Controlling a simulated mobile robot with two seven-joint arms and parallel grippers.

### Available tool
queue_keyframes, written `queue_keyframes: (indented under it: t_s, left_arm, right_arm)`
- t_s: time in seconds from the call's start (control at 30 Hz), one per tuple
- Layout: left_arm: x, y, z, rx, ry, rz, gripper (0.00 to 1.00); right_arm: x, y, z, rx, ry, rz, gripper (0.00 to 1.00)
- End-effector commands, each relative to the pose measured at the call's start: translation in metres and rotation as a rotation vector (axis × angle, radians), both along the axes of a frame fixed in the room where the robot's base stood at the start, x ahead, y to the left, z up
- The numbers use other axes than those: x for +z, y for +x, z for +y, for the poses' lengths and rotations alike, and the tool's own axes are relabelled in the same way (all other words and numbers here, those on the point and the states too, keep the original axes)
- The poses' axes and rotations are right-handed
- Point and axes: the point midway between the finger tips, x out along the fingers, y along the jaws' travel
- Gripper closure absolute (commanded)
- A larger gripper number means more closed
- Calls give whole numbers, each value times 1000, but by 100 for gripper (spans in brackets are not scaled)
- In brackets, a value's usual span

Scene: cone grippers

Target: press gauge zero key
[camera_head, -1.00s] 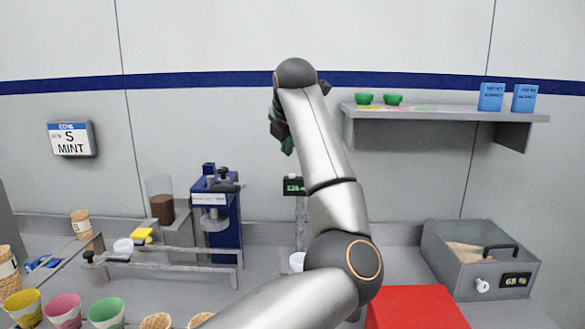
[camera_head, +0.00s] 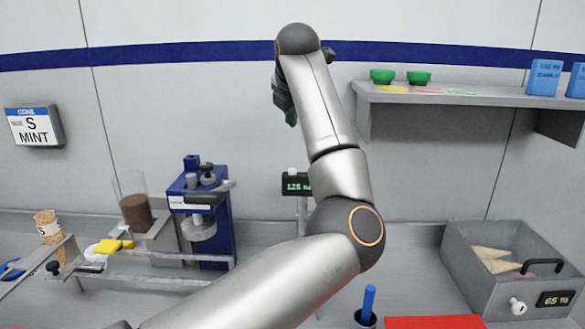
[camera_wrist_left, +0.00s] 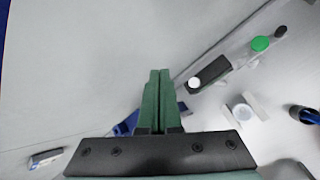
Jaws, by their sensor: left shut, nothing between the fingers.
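The gauge (camera_head: 296,184) is a small dark box with green digits on a grey post, in the middle of the head view. A white knob, perhaps its zero key (camera_head: 292,171), sits on top. My arm hides part of its right side. In the left wrist view a dark box (camera_wrist_left: 208,72), likely the gauge, has a round white cap (camera_wrist_left: 194,83). My left gripper (camera_head: 291,117) has dark green fingers and shows above the gauge, partly behind my arm. In the left wrist view its fingers (camera_wrist_left: 159,74) are together and empty, apart from the white cap.
A blue press (camera_head: 205,215) stands left of the gauge. A shelf (camera_head: 450,97) with green bowls is on the wall at right. A grey bin (camera_head: 465,265) is at lower right. A blue stick (camera_head: 369,300) stands in a dark cup near a red surface (camera_head: 430,322).

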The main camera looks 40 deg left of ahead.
Motion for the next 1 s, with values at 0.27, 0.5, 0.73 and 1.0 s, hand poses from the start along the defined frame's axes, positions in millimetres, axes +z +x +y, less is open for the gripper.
queue_keyframes:
  t_s: [0.27,0.5,0.73,1.0]
  left_arm:
    - [-3,0,0,0,0,0,100]
    - [-22,0,0,1,0,1,100]
    - [-54,0,0,2,1,2,100]
    - [-86,0,0,0,0,0,100]
  right_arm:
    - [-3,-1,0,-1,-1,2,100]
    - [-18,-1,-1,-1,-1,3,100]
    - [-45,-2,0,1,0,11,100]
    - [-55,6,20,35,24,12,100]
